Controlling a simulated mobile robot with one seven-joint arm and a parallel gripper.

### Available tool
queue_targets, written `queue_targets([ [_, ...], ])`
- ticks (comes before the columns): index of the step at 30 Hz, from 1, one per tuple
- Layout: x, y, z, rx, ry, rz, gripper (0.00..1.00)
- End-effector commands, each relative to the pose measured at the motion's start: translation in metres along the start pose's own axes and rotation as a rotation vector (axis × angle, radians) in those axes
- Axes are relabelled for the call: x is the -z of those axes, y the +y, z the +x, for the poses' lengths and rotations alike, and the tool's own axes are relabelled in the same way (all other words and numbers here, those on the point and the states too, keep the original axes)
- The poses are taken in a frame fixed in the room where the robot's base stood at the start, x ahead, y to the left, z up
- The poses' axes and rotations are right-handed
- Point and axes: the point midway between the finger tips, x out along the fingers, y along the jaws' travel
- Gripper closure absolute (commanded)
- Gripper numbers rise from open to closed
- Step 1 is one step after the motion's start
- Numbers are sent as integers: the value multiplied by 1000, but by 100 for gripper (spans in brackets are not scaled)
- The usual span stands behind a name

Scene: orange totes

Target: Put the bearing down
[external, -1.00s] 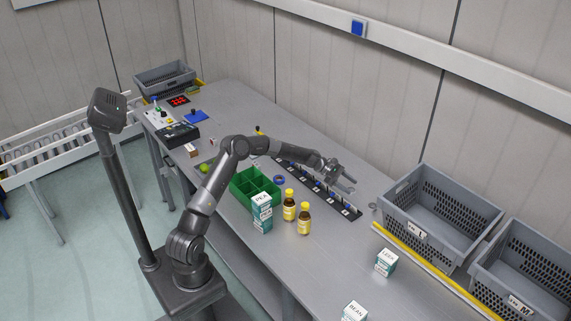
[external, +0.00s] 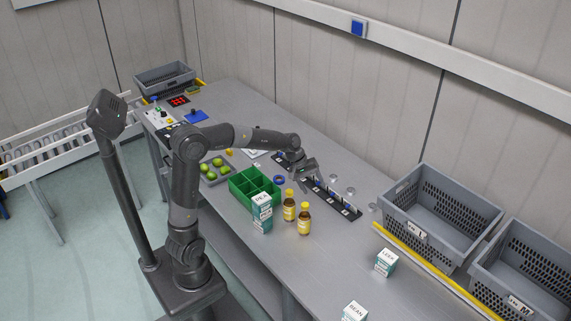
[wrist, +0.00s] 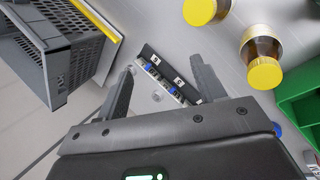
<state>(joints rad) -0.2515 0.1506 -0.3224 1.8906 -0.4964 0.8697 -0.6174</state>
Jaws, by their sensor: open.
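A long black rack (external: 345,207) with white-labelled slots lies on the grey table. Its end also shows in the wrist view (wrist: 150,53). My gripper (external: 316,176) is above the rack, pointing down. In the wrist view its two fingers (wrist: 160,72) are spread wide, with nothing held between them. Small pale round pieces (external: 350,190) stand behind the rack; one small grey piece (wrist: 157,97) shows between the fingers in the wrist view. I cannot tell which of these is the bearing. A blue ring (external: 279,179) lies in front of the rack.
A grey crate (external: 447,204) is to the right, behind a yellow strip.

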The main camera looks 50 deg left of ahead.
Motion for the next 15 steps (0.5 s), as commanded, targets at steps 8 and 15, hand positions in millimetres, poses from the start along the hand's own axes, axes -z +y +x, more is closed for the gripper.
queue_targets([
  [8,-49,-63,-65,105,163,318,37],
  [15,-84,-126,-109,191,271,563,37],
])
